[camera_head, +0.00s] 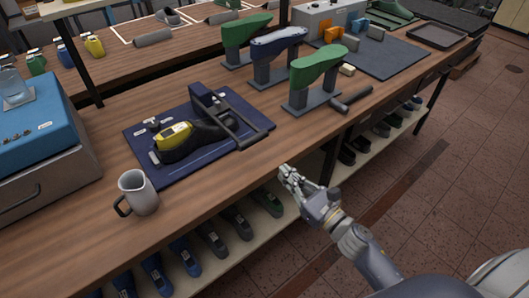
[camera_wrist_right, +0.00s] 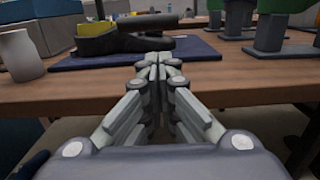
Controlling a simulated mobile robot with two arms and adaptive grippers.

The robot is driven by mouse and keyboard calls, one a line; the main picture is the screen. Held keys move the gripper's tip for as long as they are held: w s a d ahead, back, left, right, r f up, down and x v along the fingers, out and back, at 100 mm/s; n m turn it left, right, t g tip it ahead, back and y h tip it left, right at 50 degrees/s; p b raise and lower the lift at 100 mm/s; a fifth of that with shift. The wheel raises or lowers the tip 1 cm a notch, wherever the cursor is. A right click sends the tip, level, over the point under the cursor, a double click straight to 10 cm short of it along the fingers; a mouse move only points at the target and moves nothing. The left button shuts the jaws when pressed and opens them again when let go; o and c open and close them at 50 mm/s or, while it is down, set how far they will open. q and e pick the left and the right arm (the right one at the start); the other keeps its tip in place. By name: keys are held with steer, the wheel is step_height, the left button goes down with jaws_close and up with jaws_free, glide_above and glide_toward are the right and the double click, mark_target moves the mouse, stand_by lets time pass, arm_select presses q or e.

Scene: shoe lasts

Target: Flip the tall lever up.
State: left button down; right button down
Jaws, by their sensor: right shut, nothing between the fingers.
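A dark lever frame (camera_head: 232,118) with long bars lies low across the dark blue board (camera_head: 190,172), beside a black and yellow shoe (camera_head: 180,140). I take this frame to be the lever; I cannot tell its parts apart clearly. In the right wrist view, a dark bar (camera_wrist_right: 150,22) runs above the black shoe (camera_wrist_right: 105,44) on the board (camera_wrist_right: 90,62). My right gripper (camera_head: 287,172) is shut and empty, in front of the table edge and apart from the lever. Its closed fingertips (camera_wrist_right: 159,62) point toward the board. My left gripper is not in view.
A grey mug (camera_head: 138,192) stands near the table's front edge, left of the board. Shoes fill the shelf below (camera_head: 240,222). The table front between board and cylinder is clear.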

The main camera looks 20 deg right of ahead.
stand_by(0.3)
steer(key=p+x, duration=0.2)
steer(key=x, duration=0.8)
steer(key=shift+r+p, duration=0.1)
steer(key=shift+p, duration=0.25)
